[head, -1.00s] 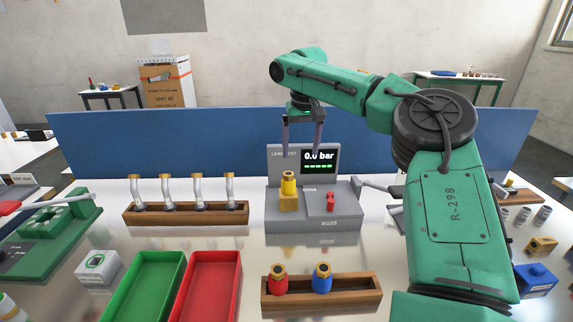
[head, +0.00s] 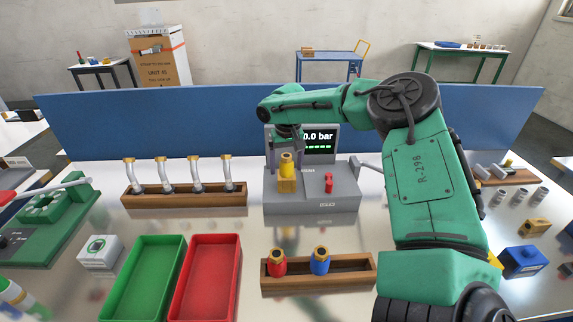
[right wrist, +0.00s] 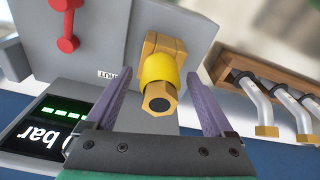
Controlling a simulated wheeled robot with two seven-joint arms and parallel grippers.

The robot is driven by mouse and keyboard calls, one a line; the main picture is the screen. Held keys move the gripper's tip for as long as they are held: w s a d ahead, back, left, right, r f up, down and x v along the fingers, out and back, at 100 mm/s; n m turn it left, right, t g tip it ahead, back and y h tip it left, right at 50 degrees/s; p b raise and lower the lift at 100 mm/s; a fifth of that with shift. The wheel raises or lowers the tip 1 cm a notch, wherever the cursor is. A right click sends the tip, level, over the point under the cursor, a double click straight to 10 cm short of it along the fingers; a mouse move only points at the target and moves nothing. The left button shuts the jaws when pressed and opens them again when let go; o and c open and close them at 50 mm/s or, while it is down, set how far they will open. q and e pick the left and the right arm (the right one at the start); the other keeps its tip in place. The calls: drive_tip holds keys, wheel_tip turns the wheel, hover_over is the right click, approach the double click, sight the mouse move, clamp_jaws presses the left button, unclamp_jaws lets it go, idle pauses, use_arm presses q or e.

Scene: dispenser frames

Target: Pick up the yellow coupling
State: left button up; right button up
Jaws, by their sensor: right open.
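The yellow coupling (head: 287,167), with a brass hex top, stands upright on a brass-coloured block on the grey leak tester (head: 312,205). My right gripper (head: 286,160) is open and lowered to the coupling, its fingers partly hidden in the head view. In the right wrist view, the purple fingers of the gripper (right wrist: 158,80) lie on either side of the yellow coupling (right wrist: 157,70), with gaps showing on both sides. My left gripper is not in view.
The tester has a red lever (head: 328,182) and a display reading 0.0 bar. A wooden rack (head: 183,200) of bent tubes stands left. Red (head: 277,263) and blue (head: 320,262) couplings sit in a front rack. Green (head: 118,303) and red (head: 178,312) trays lie front left.

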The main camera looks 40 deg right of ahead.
drive_tip(key=shift+f, duration=0.1)
clamp_jaws()
drive_tip(key=shift+w, duration=0.1)
drive_tip(key=shift+d+r, duration=0.1)
drive_tip(key=shift+r, duration=0.25)
wheel_tip(320, 180, up, 10)
drive_tip(key=shift+b, duration=0.5)
drive_tip(key=shift+r+p, duration=2.45)
drive_tip(key=shift+p, duration=0.85)
